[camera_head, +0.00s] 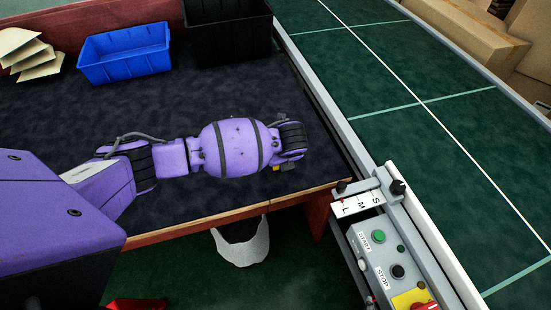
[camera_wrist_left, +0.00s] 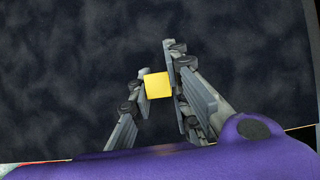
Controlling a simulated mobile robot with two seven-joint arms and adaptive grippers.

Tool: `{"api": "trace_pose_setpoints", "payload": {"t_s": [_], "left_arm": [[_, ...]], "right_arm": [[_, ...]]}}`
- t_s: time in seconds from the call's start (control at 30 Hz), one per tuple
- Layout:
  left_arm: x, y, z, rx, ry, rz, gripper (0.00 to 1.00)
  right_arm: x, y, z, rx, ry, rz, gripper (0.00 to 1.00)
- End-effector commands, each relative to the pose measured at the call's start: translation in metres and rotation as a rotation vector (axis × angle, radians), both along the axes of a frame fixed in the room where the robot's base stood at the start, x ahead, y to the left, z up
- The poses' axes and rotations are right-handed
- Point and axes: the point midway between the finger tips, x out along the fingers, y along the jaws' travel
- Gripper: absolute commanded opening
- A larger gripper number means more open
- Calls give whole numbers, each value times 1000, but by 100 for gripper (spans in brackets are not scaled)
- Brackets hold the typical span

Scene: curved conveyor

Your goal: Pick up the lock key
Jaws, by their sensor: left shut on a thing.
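The lock key (camera_wrist_left: 158,86) shows as a small yellow square piece between the two grey fingers of my left gripper (camera_wrist_left: 159,84) in the left wrist view. The fingers are shut on it from both sides. In the head view my left gripper (camera_head: 286,168) is over the dark tabletop near its front right corner. My right gripper is not in view.
A blue bin (camera_head: 125,70) and a black bin (camera_head: 228,45) stand at the back of the dark table (camera_head: 60,120). The green conveyor (camera_head: 420,130) runs along the right. A control box with START and STOP buttons (camera_head: 378,260) is at the lower right. The table's middle is clear.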

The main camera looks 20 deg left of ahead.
Motion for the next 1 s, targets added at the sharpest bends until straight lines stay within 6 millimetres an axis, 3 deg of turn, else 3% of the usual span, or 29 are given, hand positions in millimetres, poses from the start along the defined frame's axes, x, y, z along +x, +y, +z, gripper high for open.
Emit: {"api": "trace_pose_setpoints", "payload": {"t_s": [0.27, 0.47, 0.73, 1.0], "left_arm": [[1, 0, 7, -1, -2, 0, 0], [2, 0, 36, -1, -7, 0, 0], [-48, -18, 100, -1, -9, -4, 0], [-108, -38, 119, -2, 0, -3, 0]], "right_arm": [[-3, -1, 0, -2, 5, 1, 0], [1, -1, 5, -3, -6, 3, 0], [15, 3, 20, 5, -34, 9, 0], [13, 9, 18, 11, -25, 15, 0]]}}
